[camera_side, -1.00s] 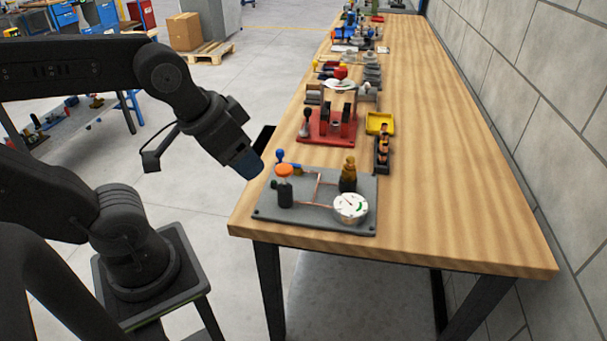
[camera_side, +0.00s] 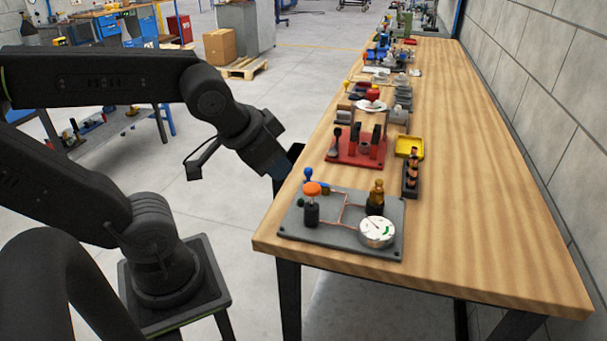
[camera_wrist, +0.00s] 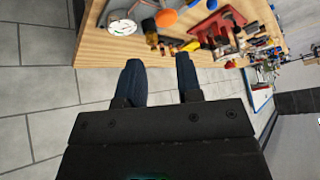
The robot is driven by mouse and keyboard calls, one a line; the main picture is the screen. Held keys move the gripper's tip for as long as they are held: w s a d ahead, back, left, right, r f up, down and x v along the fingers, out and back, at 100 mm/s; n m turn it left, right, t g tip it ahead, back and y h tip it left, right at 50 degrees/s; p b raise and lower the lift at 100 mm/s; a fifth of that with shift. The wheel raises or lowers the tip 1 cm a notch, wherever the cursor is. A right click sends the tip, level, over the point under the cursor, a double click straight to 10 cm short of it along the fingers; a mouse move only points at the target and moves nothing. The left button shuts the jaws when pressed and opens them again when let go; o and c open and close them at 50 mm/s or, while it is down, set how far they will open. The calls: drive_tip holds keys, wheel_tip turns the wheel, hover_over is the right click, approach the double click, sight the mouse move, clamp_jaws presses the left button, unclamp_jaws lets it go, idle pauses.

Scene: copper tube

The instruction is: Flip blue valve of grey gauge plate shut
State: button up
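The grey gauge plate (camera_side: 345,238) lies flat at the near left corner of the bench. The blue valve (camera_side: 309,174) is at its back left, with a round blue knob standing up and a blue part beside it. The white dial gauge (camera_side: 376,232) is at the plate's front right; it also shows in the wrist view (camera_wrist: 121,24). My gripper (camera_wrist: 160,76) is open and empty, its two dark blue fingers apart. In the side view my gripper (camera_side: 279,172) hangs just left of the blue valve, off the bench's left edge. I cannot make out the valve surely in the wrist view.
An orange-topped post (camera_side: 312,203) and a brass fitting (camera_side: 376,197) stand on the plate near the valve. Behind are a red fixture (camera_side: 357,150), a yellow bin (camera_side: 409,146) and a dark rack (camera_side: 411,182). The bench's right side (camera_side: 490,220) is clear.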

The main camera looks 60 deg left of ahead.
drive_tip(key=w+a+m+t+y, duration=0.1)
drive_tip(key=w+a, duration=0.1)
drive_tip(key=a, duration=0.1)
drive_tip(key=w+a+r+t+y, duration=0.1)
drive_tip(key=w+a+t, duration=0.1)
drive_tip(key=a, duration=0.1)
drive_tip(key=w+a+r+m+t+y, duration=0.1)
drive_tip(key=w+a+t+y, duration=0.1)
drive_tip(key=a, duration=0.1)
drive_tip(key=shift+w+a+r+m, duration=0.2)
drive_tip(key=shift+a+r+m, duration=0.05)
drive_tip(key=shift+m, duration=0.05)
clamp_jaws()
drive_tip(key=s+a+f+m+g+h, duration=0.2)
drive_tip(key=s+f+m+g+h, duration=0.2)
drive_tip(key=f+m+h, duration=0.3)
drive_tip(key=shift+s+a+f+m, duration=0.2)
drive_tip(key=shift+s+f+m, duration=0.45)
drive_tip(key=shift+m, duration=0.45)
drive_tip(key=shift+w, duration=0.1)
